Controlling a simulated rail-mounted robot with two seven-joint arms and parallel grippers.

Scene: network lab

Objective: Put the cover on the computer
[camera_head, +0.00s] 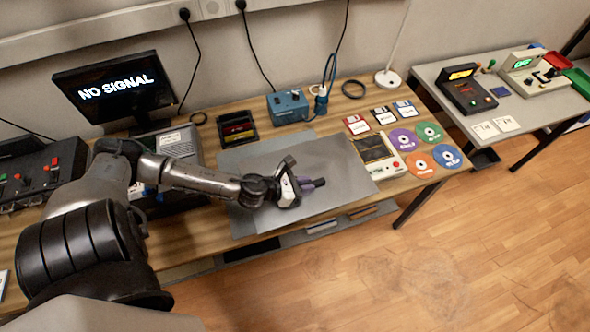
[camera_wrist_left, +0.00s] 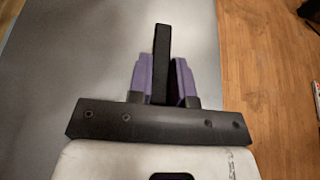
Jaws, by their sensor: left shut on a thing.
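My left gripper (camera_head: 315,183) is over the grey sheets on the table, its purple fingers pointing right. In the left wrist view, the gripper (camera_wrist_left: 162,64) is shut on a narrow black piece (camera_wrist_left: 162,38) that sticks out beyond the fingertips. I cannot tell whether this piece is part of the cover; the head view does not show it clearly. A dark computer case (camera_head: 180,143) stands at the left under the monitor, partly hidden by my left arm. A flat grey panel (camera_head: 340,160) lies on the table beneath the gripper. My right gripper is out of view.
A monitor (camera_head: 115,85) reads "NO SIGNAL". A blue box (camera_head: 288,106) and a black device (camera_head: 237,128) stand behind the panel. Several floppy disks and coloured discs (camera_head: 430,132) lie to the right. A second table (camera_head: 520,110) holds two devices. Wooden floor is open in front.

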